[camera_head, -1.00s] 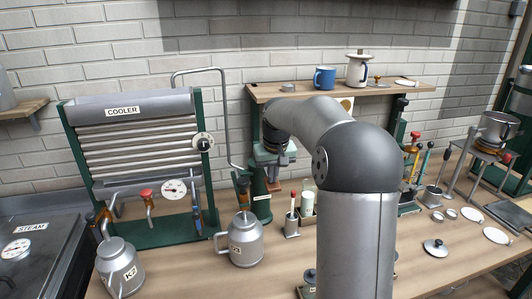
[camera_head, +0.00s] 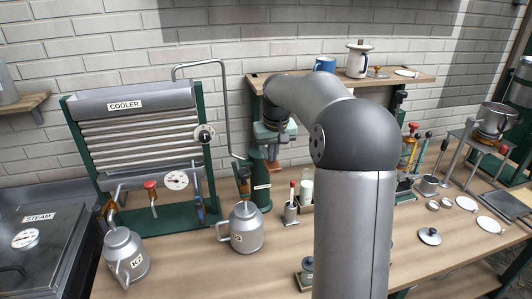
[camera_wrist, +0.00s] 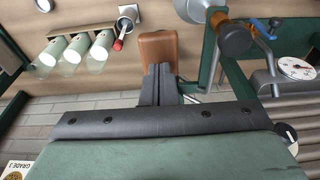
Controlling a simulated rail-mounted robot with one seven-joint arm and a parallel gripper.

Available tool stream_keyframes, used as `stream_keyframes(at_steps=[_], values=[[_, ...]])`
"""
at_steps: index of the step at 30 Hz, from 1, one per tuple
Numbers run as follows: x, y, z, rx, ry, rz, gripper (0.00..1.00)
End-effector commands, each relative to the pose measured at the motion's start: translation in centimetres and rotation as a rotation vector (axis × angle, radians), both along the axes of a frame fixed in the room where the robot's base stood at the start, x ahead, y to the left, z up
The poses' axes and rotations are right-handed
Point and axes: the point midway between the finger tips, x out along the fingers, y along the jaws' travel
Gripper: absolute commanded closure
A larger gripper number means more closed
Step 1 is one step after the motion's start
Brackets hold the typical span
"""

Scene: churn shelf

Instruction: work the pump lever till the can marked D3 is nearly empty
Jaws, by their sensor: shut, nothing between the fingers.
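The can I take for D3 (camera_head: 246,230) is a grey metal can with a side handle on the bench; its small label is hard to read. The green pump (camera_head: 258,180) stands just behind it, right of the cooler. My gripper (camera_head: 268,138) is at the pump's top, partly hidden by my arm. In the wrist view my gripper (camera_wrist: 158,72) is shut and empty. Its tips overlap a brown rounded block (camera_wrist: 158,45), possibly the lever's grip; I cannot tell whether they touch. The can's liquid level is hidden.
The cooler (camera_head: 125,104) stands left, with a can marked K2 (camera_head: 123,257) in front. A red-topped rod stands in a small metal cup (camera_head: 291,212), near white bottles (camera_head: 307,186). The shelf (camera_head: 420,76) above holds a blue mug (camera_head: 325,64).

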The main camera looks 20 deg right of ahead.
Motion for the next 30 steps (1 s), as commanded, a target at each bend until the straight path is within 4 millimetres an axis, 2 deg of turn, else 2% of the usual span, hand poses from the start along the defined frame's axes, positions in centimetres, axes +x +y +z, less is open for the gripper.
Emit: stream_keyframes(at_steps=[3, 30], values=[[0.0, 0.0, -1.7, 0.000, 0.001, 0.001, 1.00], [0.0, 0.0, -10.5, 0.002, 0.004, 0.000, 1.00]])
